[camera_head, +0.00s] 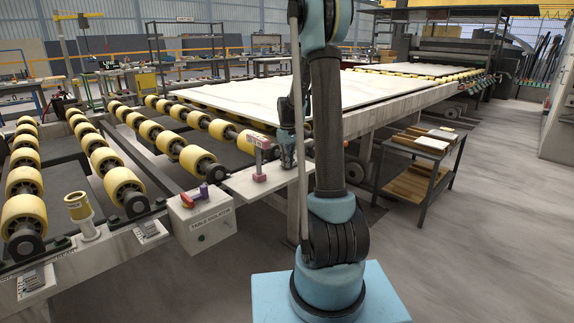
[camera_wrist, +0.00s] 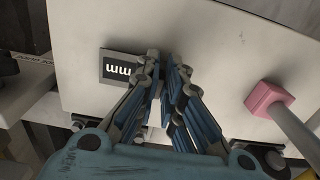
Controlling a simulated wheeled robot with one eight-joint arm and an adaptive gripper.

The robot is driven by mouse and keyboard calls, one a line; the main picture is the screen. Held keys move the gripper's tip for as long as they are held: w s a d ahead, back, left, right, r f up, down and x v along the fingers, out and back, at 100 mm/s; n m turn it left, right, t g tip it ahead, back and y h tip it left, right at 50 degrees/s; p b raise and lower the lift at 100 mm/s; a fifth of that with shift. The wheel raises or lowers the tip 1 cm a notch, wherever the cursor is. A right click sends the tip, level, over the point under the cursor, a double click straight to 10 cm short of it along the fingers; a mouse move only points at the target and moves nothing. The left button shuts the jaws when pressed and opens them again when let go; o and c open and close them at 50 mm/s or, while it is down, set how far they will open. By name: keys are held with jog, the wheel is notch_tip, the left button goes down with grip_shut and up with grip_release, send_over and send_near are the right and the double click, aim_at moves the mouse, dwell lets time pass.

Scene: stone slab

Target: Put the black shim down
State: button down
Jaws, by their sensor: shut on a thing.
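My gripper (camera_wrist: 166,62) points down over a pale flat plate (camera_wrist: 220,65), its two blue-and-grey fingers close together. They are shut on the black shim, of which little can be made out between the fingertips. A black square with white marks like "mm" (camera_wrist: 122,68) shows just left of the fingers, partly behind the left one; I cannot tell whether it belongs to the shim or the plate. In the head view my gripper (camera_head: 288,163) is low beside the plate's right part, partly hidden by my arm. Contact between shim and plate cannot be seen.
A pink-headed upright tool (camera_head: 260,160) stands on the plate close to the gripper; its pink block (camera_wrist: 268,100) is right of the fingers. A grey box (camera_head: 203,222) carries a purple and red item. Yellow rollers (camera_head: 198,160) and a large slab (camera_head: 375,87) lie beyond.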

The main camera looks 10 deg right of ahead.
jog(key=shift+f, duration=0.3)
jog(key=c, duration=1.7)
grip_release()
notch_tip(320, 180, up, 12)
jog(key=s+r+m, duration=0.2)
jog(key=s+r, duration=0.1)
jog(key=s, duration=0.9)
jog(key=s+f+m, duration=0.1)
jog(key=s+f, duration=0.3)
jog(key=s, duration=0.6)
jog(key=s+d+f+m+t, duration=0.1)
jog(key=s+f, duration=0.3)
jog(key=s, duration=0.6)
jog(key=s+f+m+t, duration=0.1)
jog(key=s+f+m, duration=0.2)
jog(key=s, duration=0.6)
jog(key=shift+s+d+f, duration=0.3)
jog(key=shift+s+f, duration=0.1)
jog(key=shift+f, duration=0.2)
